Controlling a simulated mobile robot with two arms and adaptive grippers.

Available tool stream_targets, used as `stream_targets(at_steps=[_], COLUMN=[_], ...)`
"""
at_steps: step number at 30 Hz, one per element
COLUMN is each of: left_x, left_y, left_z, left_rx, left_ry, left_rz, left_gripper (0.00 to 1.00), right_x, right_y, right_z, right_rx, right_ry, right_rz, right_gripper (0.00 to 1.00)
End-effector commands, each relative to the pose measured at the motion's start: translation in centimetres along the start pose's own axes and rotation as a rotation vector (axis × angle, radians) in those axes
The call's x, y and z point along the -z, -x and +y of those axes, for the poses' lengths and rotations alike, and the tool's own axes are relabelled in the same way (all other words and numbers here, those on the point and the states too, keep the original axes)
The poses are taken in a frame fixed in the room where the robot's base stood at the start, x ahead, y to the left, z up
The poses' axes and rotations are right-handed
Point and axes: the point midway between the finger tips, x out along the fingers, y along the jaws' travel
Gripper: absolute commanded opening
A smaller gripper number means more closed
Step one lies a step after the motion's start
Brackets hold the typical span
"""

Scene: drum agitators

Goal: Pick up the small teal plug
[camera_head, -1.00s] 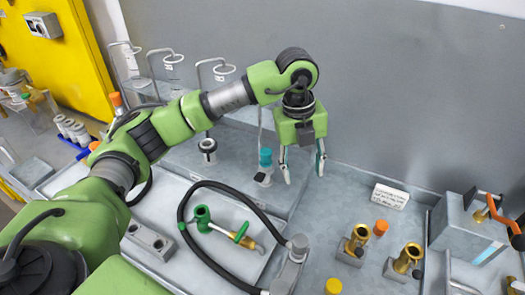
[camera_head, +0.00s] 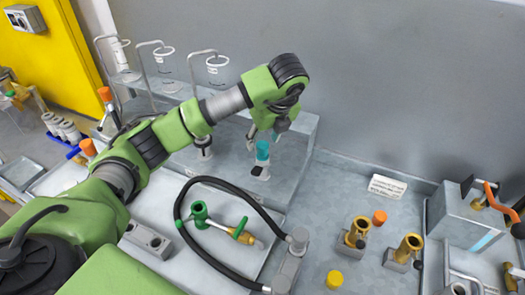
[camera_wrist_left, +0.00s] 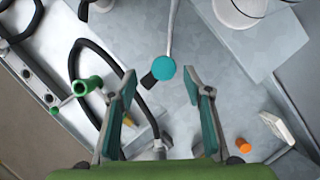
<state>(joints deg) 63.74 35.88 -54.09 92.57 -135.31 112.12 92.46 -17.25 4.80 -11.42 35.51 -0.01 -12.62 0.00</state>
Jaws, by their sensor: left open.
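The small teal plug (camera_head: 262,151) stands upright on top of a small fitting on the grey bench. In the left wrist view the teal plug (camera_wrist_left: 165,68) shows from above as a round disc, with a black part beside it. My left gripper (camera_head: 264,136) is over the plug, with its fingers apart on either side in the picture. In the left wrist view the open left gripper (camera_wrist_left: 159,80) has nothing between its fingers; the plug appears between and just past the fingertips. Contact does not show. My right gripper is not in view.
Ring stands (camera_head: 211,66) rise at the back left. A black hose (camera_head: 188,222) loops around a green valve fitting (camera_head: 200,213).

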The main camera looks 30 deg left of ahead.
Motion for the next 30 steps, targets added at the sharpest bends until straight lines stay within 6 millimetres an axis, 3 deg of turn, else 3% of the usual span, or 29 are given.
stream_targets(at_steps=[5, 15, 23, 28, 30], left_x=[-0.1, -0.1, 0.0, 0.0, 0.0], left_y=[-0.9, -5.0, -5.5, -5.4, -5.4], left_z=[-0.1, -0.5, -0.6, -0.6, -0.6], left_rx=[-0.002, -0.001, 0.002, 0.002, 0.002], left_ry=[-0.001, -0.001, -0.002, -0.002, -0.001], left_rz=[0.001, 0.001, 0.000, 0.000, 0.000], left_gripper=[0.46, 0.46, 0.46, 0.05, 0.05], right_x=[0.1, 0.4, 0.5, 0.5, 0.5], right_y=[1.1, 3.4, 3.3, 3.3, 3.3], right_z=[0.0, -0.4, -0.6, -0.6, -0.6], right_rx=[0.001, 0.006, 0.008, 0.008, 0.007], right_ry=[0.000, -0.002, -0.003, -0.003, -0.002], right_rz=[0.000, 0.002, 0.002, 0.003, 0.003], right_gripper=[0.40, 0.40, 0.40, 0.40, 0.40])
